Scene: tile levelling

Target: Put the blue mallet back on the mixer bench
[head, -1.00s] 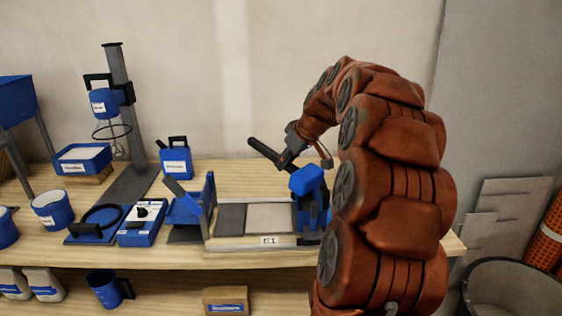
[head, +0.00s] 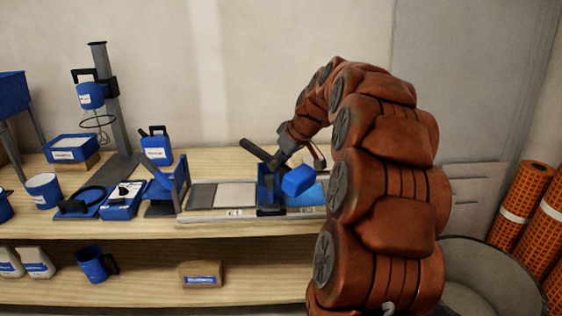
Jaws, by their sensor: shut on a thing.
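The mallet has a blue block head (head: 298,180) and a dark handle (head: 254,149) that points up and left. My gripper (head: 283,158) is shut on the handle, partly hidden by my own arm. The mallet's head shows in front of the right part of the bench, over the tile rig. Whether it touches anything below cannot be told. The mixer bench (head: 130,230) is a pale wooden bench along the wall. The blue mixer (head: 91,95) hangs on a grey stand at its left.
A tile rig with grey tiles (head: 237,195) and a blue clamp (head: 268,190) lies under the mallet. Blue tools, a bucket (head: 43,190) and a jug (head: 157,147) crowd the left. A grey tub (head: 480,275) and orange rolls (head: 522,197) stand right.

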